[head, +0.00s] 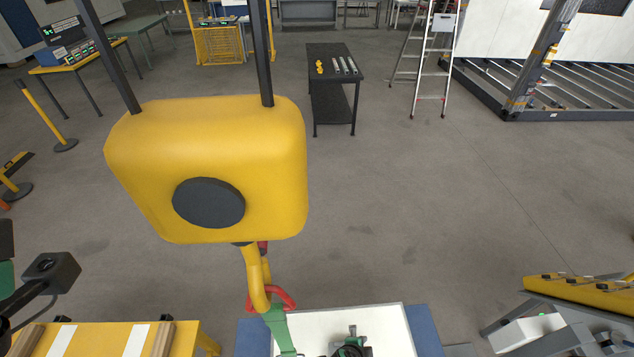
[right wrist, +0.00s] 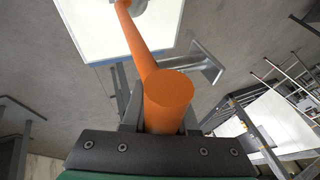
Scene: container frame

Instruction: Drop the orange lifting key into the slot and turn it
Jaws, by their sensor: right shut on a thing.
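The orange lifting key (right wrist: 155,75) is a long rod in the right wrist view. My right gripper (right wrist: 158,118) is shut on its near end, and the rod runs away toward the top of the picture. Its far end is over a white panel (right wrist: 95,25), beside a grey rounded part (right wrist: 150,5); I cannot tell whether it touches or enters a slot. In the head view my right gripper (head: 350,347) shows at the bottom edge over the white panel (head: 385,318); the key is not clear there. Dark parts of my left arm show at the left edge, its fingertips not visible.
A yellow hoist block (head: 255,150) hangs in front, with a yellow hook (head: 252,275), red ring (head: 285,298) and green strap (head: 279,328) below it. A yellow bench (head: 105,340) stands at lower left and a yellow-topped rack (head: 590,292) at lower right.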

